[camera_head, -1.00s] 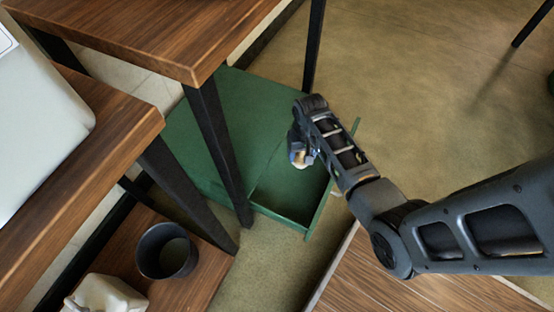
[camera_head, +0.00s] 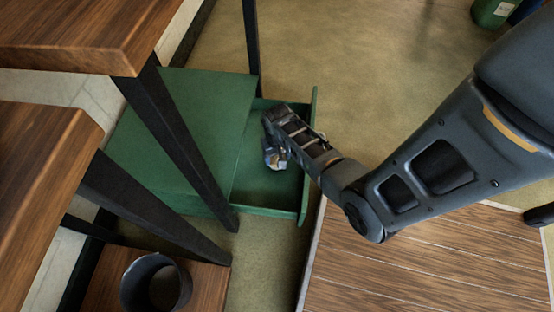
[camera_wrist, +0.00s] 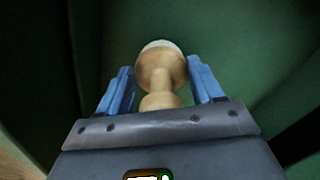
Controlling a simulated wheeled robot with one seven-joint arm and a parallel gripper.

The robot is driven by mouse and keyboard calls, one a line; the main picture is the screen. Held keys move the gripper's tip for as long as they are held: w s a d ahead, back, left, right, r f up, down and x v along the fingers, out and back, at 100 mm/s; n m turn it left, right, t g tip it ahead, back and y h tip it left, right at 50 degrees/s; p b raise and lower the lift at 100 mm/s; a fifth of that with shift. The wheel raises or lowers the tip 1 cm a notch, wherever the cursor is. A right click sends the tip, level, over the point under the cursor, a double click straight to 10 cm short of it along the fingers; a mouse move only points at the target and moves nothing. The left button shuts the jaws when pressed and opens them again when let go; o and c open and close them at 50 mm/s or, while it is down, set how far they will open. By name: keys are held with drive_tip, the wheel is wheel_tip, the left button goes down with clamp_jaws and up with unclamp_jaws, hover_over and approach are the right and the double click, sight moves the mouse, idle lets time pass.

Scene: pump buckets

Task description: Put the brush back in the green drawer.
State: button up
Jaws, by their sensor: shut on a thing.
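The green drawer (camera_head: 309,165) is pulled out from the front of a green cabinet (camera_head: 205,115) on the floor. My gripper (camera_head: 274,160) is over the open drawer in the head view, pointing down into it. In the wrist view, my gripper (camera_wrist: 160,78) is shut on the brush (camera_wrist: 161,68), a pale wooden piece with a rounded, lighter end between the blue fingers. Green surfaces fill the background there. Whether the brush touches the drawer floor cannot be told. My arm covers part of the drawer's inside.
Wooden tables with black legs (camera_head: 180,140) stand over and beside the cabinet at the left. A dark cup (camera_head: 155,284) stands on a low wooden surface at bottom left. A wooden platform (camera_head: 420,262) lies at lower right. A green container (camera_head: 491,12) is at the far right.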

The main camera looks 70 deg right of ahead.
drive_tip(key=shift+f, duration=0.9)
drive_tip(key=shift+r, duration=0.1)
drive_tip(key=o, duration=1.6)
